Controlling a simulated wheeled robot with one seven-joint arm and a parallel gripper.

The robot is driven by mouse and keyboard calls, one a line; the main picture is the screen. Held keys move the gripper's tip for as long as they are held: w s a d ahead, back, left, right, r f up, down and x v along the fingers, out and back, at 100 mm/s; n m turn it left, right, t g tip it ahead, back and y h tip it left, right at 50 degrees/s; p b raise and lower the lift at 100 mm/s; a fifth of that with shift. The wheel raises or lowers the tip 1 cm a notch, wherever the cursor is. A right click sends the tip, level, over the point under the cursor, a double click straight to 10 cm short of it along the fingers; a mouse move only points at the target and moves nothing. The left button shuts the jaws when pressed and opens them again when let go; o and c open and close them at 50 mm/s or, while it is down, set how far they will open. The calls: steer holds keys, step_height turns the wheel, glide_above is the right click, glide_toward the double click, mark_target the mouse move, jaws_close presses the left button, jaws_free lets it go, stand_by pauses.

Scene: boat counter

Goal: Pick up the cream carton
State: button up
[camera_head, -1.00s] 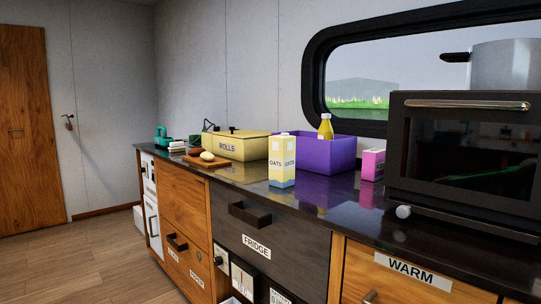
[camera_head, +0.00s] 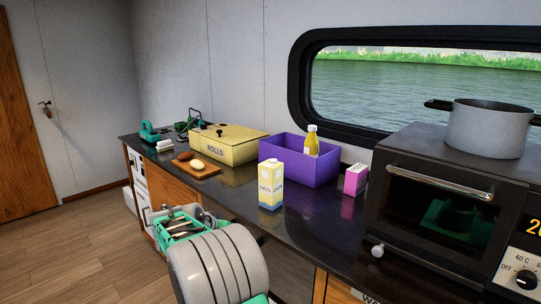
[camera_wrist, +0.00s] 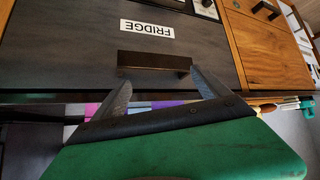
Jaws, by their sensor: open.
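No carton with a readable cream label shows. A small pink and white carton (camera_head: 355,179) stands upright on the counter in the head view, right of the purple bin; its lettering is too small to read. A yellow and white carton marked OATS (camera_head: 270,186) stands in front of the bin. In the wrist view my gripper (camera_wrist: 158,80) is open and empty, its two fingers apart near the dark handle (camera_wrist: 154,65) of the drawer front labelled FRIDGE (camera_wrist: 70,45). That front looks shut. My arm hides it in the head view.
The purple bin (camera_head: 283,172) holds a yellow bottle (camera_head: 312,141). A yellow ROLLS box (camera_head: 228,145) and a board with food (camera_head: 196,170) are to its left. The oven (camera_head: 430,205) with a pot (camera_head: 488,128) on top is at right. The counter's front middle is clear.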

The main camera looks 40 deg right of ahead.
mark_target(265, 180)
steer(key=d+r+m+h+p, duration=0.1)
steer(key=d+r+p, duration=0.2)
steer(key=d+r, duration=0.1)
steer(key=d+r+m+g+h+p, duration=0.1)
steer(key=d+r+m+h+p, duration=0.1)
steer(key=d+r+p, duration=0.2)
steer(key=d+r+m+g+h+p, duration=0.1)
steer(key=d+r+p, duration=0.3)
steer(key=d+r, duration=0.1)
steer(key=shift+w+d+r+m+h, duration=0.25)
steer(key=shift+d+m+h, duration=0.15)
steer(key=shift+d, duration=0.1)
steer(key=p+x, duration=0.1)
steer(key=x, duration=0.2)
steer(key=p+x, duration=0.2)
steer(key=x, duration=0.2)
steer(key=shift+s+d+r, duration=0.2)
steer(key=shift+s+d, duration=0.05)
steer(key=shift+w+d+f, duration=0.1)
steer(key=shift+d+f, duration=0.15)
steer(key=shift+d, duration=0.1)
steer(key=shift+c, duration=0.5)
jaws_close()
steer(key=shift+r, duration=0.2)
